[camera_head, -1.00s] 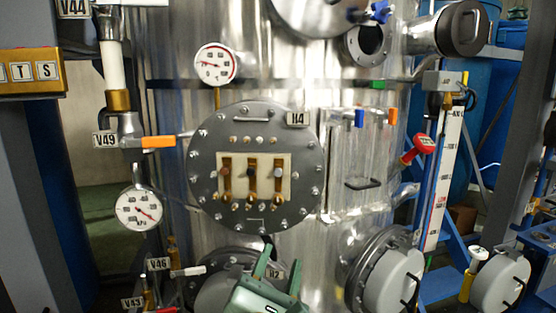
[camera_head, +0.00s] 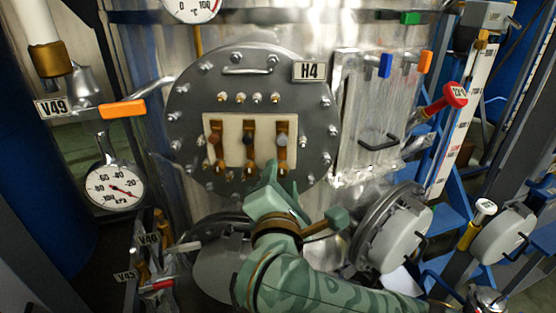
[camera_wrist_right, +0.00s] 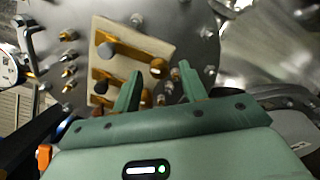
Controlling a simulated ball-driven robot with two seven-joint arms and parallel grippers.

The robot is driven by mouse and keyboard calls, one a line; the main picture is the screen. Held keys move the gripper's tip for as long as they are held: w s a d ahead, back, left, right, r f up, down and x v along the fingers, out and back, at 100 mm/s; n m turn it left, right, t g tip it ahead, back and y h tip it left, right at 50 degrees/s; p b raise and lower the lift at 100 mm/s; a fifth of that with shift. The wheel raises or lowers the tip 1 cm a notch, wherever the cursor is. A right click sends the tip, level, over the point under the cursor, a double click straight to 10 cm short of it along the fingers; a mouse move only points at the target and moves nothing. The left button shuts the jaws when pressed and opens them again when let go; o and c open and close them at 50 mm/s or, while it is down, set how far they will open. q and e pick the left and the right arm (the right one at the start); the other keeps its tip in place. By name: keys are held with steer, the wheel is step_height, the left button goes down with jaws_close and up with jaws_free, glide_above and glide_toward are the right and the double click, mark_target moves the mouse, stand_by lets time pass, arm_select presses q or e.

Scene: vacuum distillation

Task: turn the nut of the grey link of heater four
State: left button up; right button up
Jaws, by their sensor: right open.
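The round grey heater four cover (camera_head: 190,115), labelled H4 (camera_head: 310,71), carries a cream plate with three upright copper links. The grey link (camera_head: 282,140) is the rightmost, with a grey knob on it and a brass nut at its lower end. My right gripper (camera_head: 281,178) is open and empty just below and in front of this lower end, partly covering it. In the right wrist view, the grey link (camera_wrist_right: 128,54) runs towards my spread fingers, and its brass nut (camera_wrist_right: 157,68) appears between the two fingertips; contact cannot be told. My left gripper is out of view.
The black link (camera_head: 249,140) and brown link (camera_head: 216,140) stand left of the grey one. Studs ring the cover. A sight glass with blue and orange handles is at right, a red-handled valve (camera_head: 454,96) beyond. The orange V49 handle (camera_head: 123,109) is at left.

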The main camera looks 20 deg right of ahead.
steer(key=shift+w+d, duration=0.1)
steer(key=shift+w, duration=0.2)
steer(key=shift+w+d, duration=0.1)
steer(key=shift+w, duration=0.05)
steer(key=shift+c, duration=0.6)
jaws_close()
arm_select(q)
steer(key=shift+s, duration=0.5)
